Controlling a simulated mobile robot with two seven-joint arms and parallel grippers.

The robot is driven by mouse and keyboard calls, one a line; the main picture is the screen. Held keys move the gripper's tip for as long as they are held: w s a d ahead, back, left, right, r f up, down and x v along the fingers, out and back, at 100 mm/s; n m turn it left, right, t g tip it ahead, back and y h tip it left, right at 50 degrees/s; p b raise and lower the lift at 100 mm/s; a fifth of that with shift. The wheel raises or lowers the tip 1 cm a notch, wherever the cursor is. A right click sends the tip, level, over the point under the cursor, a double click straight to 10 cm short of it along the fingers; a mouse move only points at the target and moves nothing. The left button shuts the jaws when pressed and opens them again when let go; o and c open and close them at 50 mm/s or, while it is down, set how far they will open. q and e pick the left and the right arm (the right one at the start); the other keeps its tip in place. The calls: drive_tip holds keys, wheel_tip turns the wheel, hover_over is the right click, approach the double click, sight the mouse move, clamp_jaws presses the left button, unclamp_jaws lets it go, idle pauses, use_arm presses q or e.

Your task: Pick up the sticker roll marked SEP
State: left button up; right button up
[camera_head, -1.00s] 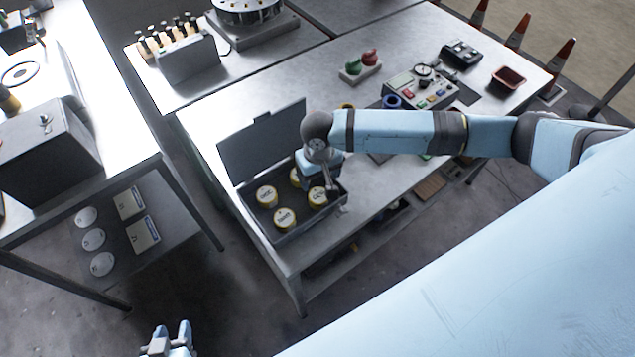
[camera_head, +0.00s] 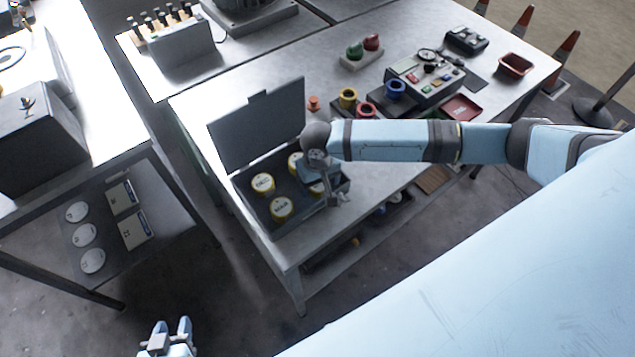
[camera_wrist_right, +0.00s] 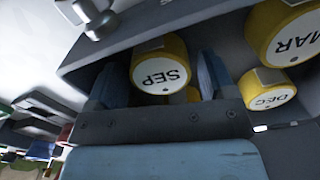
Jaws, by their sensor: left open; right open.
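The SEP roll (camera_wrist_right: 160,66) is a yellow roll with a white label, standing in the grey box in the right wrist view. My right gripper (camera_wrist_right: 158,76) is open, with one blue finger on each side of the SEP roll in that view; contact cannot be told. In the head view the right gripper (camera_head: 327,188) is over the right end of the open grey box (camera_head: 273,236) and hides what is beneath it. The MAR roll (camera_wrist_right: 288,35) and DEC roll (camera_wrist_right: 268,92) are to the right. My left gripper (camera_head: 170,337) is open and empty, low in the head view.
The box's raised lid (camera_head: 257,125) stands behind the rolls. Coloured rings (camera_head: 348,97), a control box (camera_head: 425,78) and a red tray (camera_head: 462,108) are further along the table. Free tabletop (camera_head: 215,95) shows behind the lid.

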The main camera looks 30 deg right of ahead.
drive_tip(key=c, duration=0.7)
drive_tip(key=shift+r+p, duration=1.6)
drive_tip(key=shift+p, duration=0.25)
drive_tip(key=shift+r+p, duration=0.95)
drive_tip(key=shift+p, duration=0.15)
wheel_tip(320, 180, up, 3)
drive_tip(key=p, duration=0.3)
drive_tip(key=shift+f, duration=0.15)
drive_tip(key=shift+p, duration=0.3)
drive_tip(key=shift+r, duration=0.2)
